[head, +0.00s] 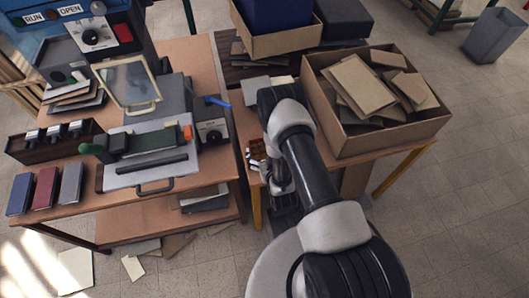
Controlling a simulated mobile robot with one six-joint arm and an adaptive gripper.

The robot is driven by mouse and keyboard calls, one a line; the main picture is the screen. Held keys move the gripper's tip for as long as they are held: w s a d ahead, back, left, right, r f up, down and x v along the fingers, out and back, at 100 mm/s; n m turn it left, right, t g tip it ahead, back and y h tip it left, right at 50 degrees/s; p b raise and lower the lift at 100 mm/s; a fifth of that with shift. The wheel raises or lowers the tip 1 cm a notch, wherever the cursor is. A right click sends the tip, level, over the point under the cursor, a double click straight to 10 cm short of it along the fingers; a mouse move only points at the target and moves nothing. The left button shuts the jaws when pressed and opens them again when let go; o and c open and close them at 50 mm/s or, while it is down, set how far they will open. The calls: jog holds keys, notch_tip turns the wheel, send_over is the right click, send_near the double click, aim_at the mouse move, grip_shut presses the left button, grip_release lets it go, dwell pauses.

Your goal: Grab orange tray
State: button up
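A small orange-brown tray (257,143) shows only in part at the left edge of the right-hand table, left of my arm. Small pale and dark pieces appear in or beside it. My arm reaches over this table and bends down near the tray. My gripper (277,178) is dark and grey, just right of and below the visible part of the tray. My arm covers much of this area, so I cannot tell whether the fingers touch the tray or whether they are open or shut.
A cardboard box (430,122) of brown boards stands close right of my arm. The left table (215,180) holds a press with a green-handled plate, three small books (46,190) and a grey control box (212,132). A narrow gap separates the tables.

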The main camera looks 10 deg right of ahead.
jog(key=c, duration=0.7)
